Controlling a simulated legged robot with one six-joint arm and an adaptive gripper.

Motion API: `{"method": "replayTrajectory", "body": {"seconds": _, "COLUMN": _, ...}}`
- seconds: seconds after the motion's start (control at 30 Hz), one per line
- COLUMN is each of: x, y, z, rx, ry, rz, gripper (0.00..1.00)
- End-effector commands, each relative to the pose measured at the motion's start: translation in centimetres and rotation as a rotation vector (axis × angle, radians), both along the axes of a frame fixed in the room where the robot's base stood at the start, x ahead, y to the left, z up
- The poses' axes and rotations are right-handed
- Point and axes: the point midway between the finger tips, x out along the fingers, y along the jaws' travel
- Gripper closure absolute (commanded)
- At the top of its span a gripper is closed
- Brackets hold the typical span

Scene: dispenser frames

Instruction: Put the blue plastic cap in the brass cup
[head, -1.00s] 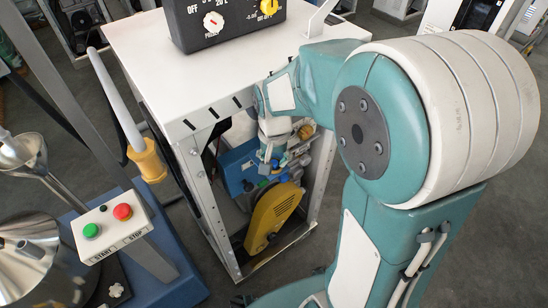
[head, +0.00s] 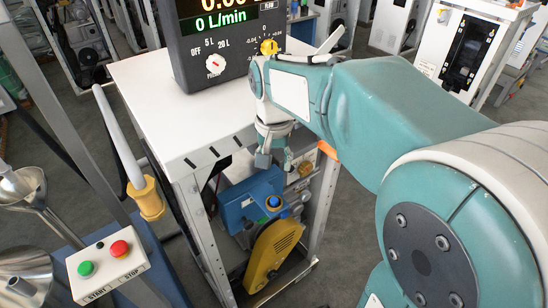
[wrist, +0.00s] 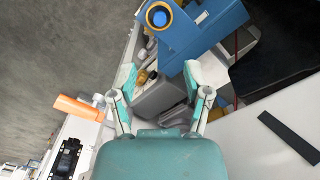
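The blue plastic cap (head: 274,201) is at the mouth of the brass cup (head: 267,208), on top of the blue machine. In the wrist view the blue cap (wrist: 158,18) shows inside the rim of the brass cup (wrist: 170,37), with a dark gap around it. How deep it sits I cannot tell. My gripper (head: 276,161) is above the cup, at the front edge of the white cabinet top. In the wrist view my gripper (wrist: 163,84) has its fingers spread, with nothing held between them.
The blue machine (head: 236,199) and a yellow guard (head: 268,257) stand inside the open cabinet frame. The white cabinet top (head: 150,95) carries a dark meter box (head: 225,45). A start/stop box (head: 106,265) is at lower left. An orange part (head: 327,149) is at the cabinet's right corner.

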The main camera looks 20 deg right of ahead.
Motion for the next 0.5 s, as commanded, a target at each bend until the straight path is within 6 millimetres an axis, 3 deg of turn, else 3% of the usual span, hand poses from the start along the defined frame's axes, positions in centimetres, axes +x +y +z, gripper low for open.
{"method": "replayTrajectory", "body": {"seconds": 0.27, "x": -1.5, "y": 0.0, "z": 1.5, "rx": -0.001, "ry": -0.044, "rz": 0.039, "gripper": 0.38}}
{"method": "replayTrajectory", "body": {"seconds": 0.5, "x": -6.9, "y": 0.1, "z": 2.8, "rx": -0.024, "ry": -0.224, "rz": 0.207, "gripper": 0.38}}
